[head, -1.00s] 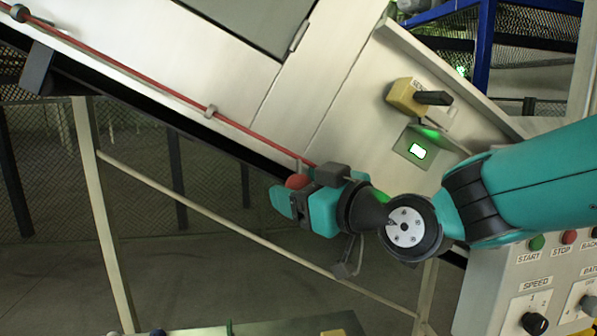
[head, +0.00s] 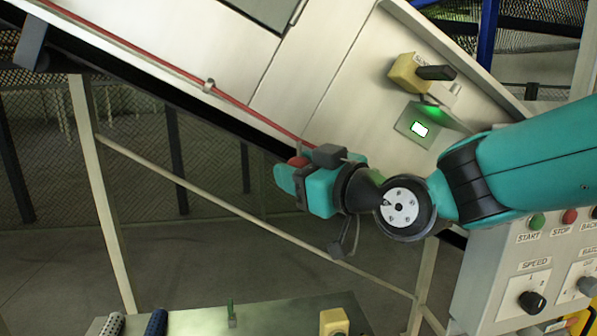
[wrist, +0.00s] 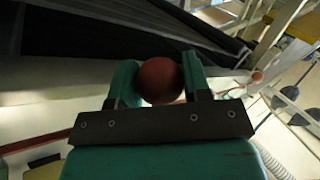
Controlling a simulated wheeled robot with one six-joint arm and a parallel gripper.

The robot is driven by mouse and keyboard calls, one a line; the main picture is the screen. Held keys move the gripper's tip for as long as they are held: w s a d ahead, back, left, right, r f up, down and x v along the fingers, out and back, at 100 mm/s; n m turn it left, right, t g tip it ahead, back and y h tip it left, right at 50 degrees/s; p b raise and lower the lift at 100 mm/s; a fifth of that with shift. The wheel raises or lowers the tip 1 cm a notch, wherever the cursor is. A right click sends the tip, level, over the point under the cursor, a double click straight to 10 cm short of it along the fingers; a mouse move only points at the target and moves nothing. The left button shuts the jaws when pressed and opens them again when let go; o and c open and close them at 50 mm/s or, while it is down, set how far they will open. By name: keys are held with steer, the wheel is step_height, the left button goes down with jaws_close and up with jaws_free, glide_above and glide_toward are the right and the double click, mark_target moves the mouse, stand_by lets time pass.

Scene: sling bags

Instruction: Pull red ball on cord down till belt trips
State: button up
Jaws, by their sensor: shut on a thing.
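The red ball (head: 297,161) hangs at the lower right end of the red cord (head: 170,67), which slants along the edge of the sloping belt housing. My gripper (head: 287,178) is at the ball, its teal fingers on either side of it and largely covering it in the head view. In the wrist view the ball (wrist: 160,80) sits between the two fingers (wrist: 158,85), and my gripper is shut on it. The black belt edge (head: 200,125) runs just below the cord. A small panel (head: 418,129) shows a lit white-green window with green glow.
A yellow switch box (head: 406,73) with a black lever is on the housing above my arm. A control console (head: 515,265) with START and STOP buttons stands at lower right. A table (head: 265,315) with rollers and a yellow block is below. Frame legs (head: 100,190) stand at left.

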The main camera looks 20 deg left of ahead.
step_height(320, 180, down, 4)
steer(key=b, duration=0.3)
steer(key=shift+r, duration=0.35)
steer(key=o, duration=1.3)
steer(key=shift+d, duration=0.15)
steer(key=b+v, duration=0.8)
steer(key=v, duration=0.9)
steer(key=shift+r, duration=0.15)
steer(key=shift+s+d, duration=0.1)
